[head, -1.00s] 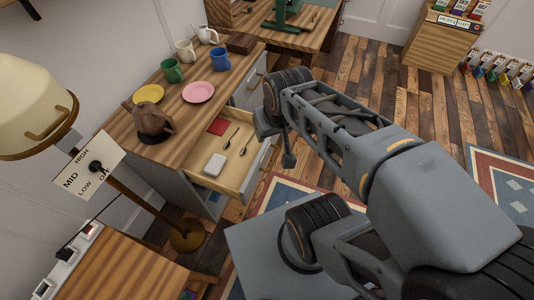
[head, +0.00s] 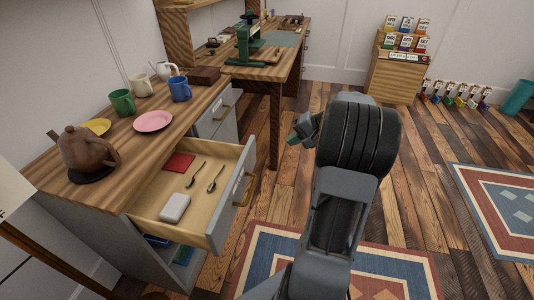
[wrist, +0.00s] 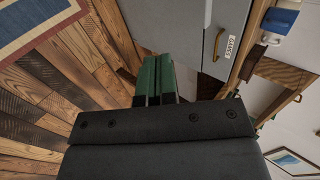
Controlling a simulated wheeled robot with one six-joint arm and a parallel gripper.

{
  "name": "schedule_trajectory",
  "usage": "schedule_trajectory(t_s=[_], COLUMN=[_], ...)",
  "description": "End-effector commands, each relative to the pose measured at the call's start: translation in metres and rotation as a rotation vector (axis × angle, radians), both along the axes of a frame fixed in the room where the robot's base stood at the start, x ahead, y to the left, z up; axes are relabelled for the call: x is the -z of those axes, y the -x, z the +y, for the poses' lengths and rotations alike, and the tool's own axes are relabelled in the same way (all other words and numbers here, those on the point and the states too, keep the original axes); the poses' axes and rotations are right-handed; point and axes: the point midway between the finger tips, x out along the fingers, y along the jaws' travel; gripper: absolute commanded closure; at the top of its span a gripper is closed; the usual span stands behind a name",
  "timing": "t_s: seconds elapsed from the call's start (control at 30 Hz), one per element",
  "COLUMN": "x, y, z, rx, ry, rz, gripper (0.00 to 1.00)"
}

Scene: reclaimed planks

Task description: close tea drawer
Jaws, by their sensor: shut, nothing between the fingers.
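The open drawer (head: 231,205) sticks out from the grey cabinet under the wooden counter in the head view. A red packet (head: 179,163), two spoons (head: 212,180) and a white box (head: 174,207) lie in it. Its front carries a brass handle (head: 243,188); I cannot read its label. My gripper (head: 296,137) is beyond and to the right of the drawer, apart from it, partly hidden by my wrist. In the wrist view its green fingers (wrist: 158,80) are together and empty, with a closed grey labelled front (wrist: 230,40) and its handle (wrist: 217,44) beyond them.
On the counter (head: 70,198) stand a brown teapot (head: 84,150), a pink plate (head: 153,121), a yellow plate (head: 97,126) and several mugs. A workbench (head: 268,70) stands behind. The plank floor (head: 420,150) right of my arm is clear, with flat rugs (head: 500,195).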

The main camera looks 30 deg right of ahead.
Motion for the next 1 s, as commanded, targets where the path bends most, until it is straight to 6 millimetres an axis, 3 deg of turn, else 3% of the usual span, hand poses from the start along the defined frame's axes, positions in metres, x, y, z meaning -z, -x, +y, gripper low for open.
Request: schedule_trajectory(t_s=[0.6,1.0], x=[0.071,0.069], y=[-0.050,-0.076], z=[0.054,0.080], rx=[-0.022,-0.021], ry=[0.005,0.006], rz=[-0.004,-0.005], gripper=[1.00,1.00])
